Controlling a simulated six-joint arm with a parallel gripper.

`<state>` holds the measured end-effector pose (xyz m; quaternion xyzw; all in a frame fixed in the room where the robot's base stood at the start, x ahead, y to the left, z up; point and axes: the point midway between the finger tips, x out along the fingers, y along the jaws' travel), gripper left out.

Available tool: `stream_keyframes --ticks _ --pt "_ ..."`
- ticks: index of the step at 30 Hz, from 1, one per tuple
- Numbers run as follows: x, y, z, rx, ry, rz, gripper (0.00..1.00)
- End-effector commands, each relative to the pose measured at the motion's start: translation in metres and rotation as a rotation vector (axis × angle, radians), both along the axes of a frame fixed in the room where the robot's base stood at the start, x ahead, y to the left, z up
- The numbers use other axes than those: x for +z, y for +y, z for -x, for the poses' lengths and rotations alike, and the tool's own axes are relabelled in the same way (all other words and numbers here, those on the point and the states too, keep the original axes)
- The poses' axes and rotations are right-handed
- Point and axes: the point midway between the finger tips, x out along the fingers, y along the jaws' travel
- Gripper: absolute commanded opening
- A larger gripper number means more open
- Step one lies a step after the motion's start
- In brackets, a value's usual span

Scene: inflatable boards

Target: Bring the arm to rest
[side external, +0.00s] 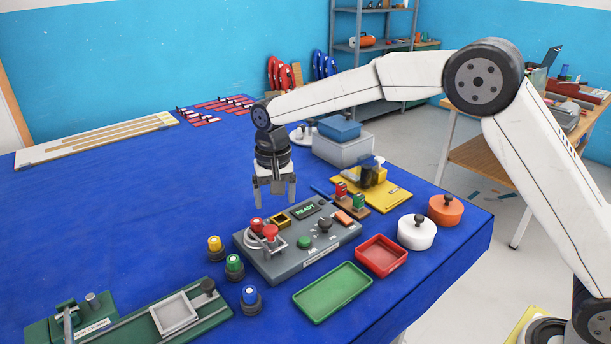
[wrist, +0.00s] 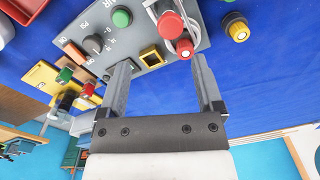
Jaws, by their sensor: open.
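My gripper (side external: 274,194) hangs pointing down above the blue table (side external: 130,205), close to the back edge of a grey control box (side external: 325,255). Its two fingers are apart with nothing between them. In the wrist view my gripper (wrist: 165,75) is open, with the grey control box (wrist: 130,30) beyond the fingertips. The box carries a lit READY display, a green knob (side external: 304,242), red knobs and a yellow-framed square (side external: 279,219). Whether the fingertips touch anything is unclear, but they look clear of the box.
A green tray (side external: 332,291) and a red tray (side external: 381,256) lie at the front right. White (side external: 416,233) and orange (side external: 446,210) round pots stand near the right edge. Yellow, green and blue buttons stand left of the box. The table's left middle is free.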

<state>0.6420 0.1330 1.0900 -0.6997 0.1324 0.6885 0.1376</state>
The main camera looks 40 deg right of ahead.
Motion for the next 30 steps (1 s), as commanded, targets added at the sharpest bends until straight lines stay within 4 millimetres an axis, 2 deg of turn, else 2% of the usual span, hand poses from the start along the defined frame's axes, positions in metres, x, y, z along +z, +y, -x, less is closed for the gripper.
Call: stream_keyframes --ticks 5,14,23,30 --pt "-0.002 -0.021 0.019 0.04 -0.024 -0.004 0.84" --pt "-0.011 -0.06 0.067 0.132 -0.075 -0.003 0.84" --pt "-0.025 -0.093 0.127 0.223 -0.126 0.008 0.84" --pt "-0.038 -0.115 0.182 0.296 -0.169 0.024 0.84"
